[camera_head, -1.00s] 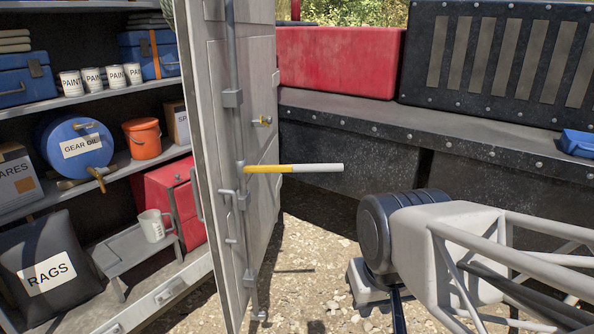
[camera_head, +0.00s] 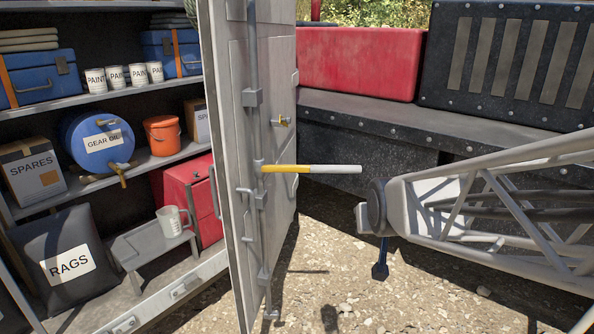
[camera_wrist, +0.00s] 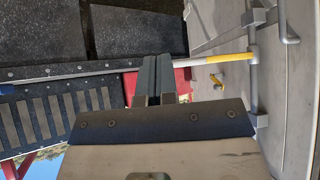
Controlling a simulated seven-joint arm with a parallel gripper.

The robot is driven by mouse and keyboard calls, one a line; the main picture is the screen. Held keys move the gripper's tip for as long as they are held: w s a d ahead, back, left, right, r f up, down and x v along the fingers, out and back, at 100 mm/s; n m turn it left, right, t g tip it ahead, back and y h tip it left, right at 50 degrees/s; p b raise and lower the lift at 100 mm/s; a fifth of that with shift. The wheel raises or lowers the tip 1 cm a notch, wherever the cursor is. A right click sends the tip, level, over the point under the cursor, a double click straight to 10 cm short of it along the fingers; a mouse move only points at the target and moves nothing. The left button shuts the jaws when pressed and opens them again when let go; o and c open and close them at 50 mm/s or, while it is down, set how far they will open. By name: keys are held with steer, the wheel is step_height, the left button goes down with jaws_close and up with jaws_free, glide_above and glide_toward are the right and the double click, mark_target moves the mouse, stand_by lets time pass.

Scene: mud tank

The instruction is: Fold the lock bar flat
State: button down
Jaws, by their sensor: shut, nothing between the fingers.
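The lock bar (camera_head: 312,168) is a yellow and white handle on the outer face of the open cabinet door (camera_head: 230,120). It sticks straight out from the door, about level, with its white end to the right. In the wrist view the bar (camera_wrist: 200,61) runs leftward from the door, and its white end is partly hidden behind my fingers. My gripper (camera_wrist: 156,62) is shut and empty, its two dark fingers side by side. In the head view my wrist is right of the bar and a little lower, with a visible gap. Contact cannot be told from the wrist view.
Left of the door, open shelves hold a gear oil drum (camera_head: 98,140), an orange bucket (camera_head: 162,135), a mug (camera_head: 172,221) and a rags bag (camera_head: 68,263). Behind stand a dark bench (camera_head: 400,120) and red cushion (camera_head: 358,65). Gravel lies below the bar.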

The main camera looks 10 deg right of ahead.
steer(key=w+d+t, duration=0.2)
steer(key=w+t, duration=0.1)
steer(key=w, duration=0.4)
steer(key=w+d+r+t+h, duration=0.1)
steer(key=w+d+t, duration=0.2)
steer(key=w, duration=0.4)
steer(key=shift+w+r, duration=0.25)
steer(key=shift+w, duration=0.1)
steer(key=shift+w, duration=0.15)
steer(key=x, duration=1.3)
steer(key=shift+w, duration=0.35)
steer(key=shift+f, duration=0.1)
steer(key=shift+w+d, duration=0.1)
steer(key=shift+w, duration=0.15)
